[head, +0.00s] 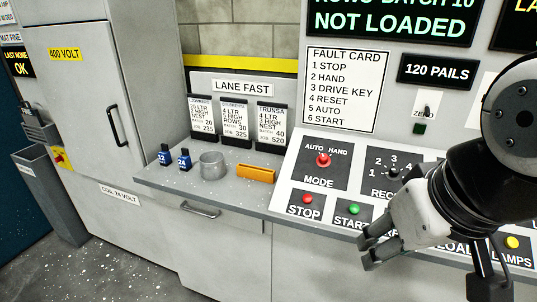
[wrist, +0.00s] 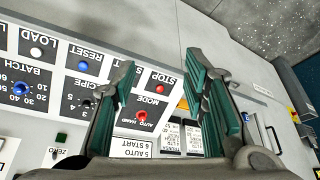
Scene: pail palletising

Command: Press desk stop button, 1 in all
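The red stop button (head: 307,198) sits on a black plate labelled STOP at the front left of the sloped desk panel. In the wrist view the stop button (wrist: 161,90) shows upside down, in the gap between the fingers. My gripper (head: 370,254) is at the panel's front edge, to the right of and nearer than the stop button, apart from it. In the wrist view my gripper (wrist: 160,62) has its two green-padded fingers spread with nothing between them. The green start button (head: 353,209) is just right of the stop button; a finger seems to hide it in the wrist view.
The red mode knob (head: 323,160) stands behind the stop button. The recipe knob (head: 394,173) and yellow lamps button (head: 512,242) are further right. A grey cup (head: 212,165), blue bottles (head: 185,160) and an orange block (head: 256,172) stand on the left ledge.

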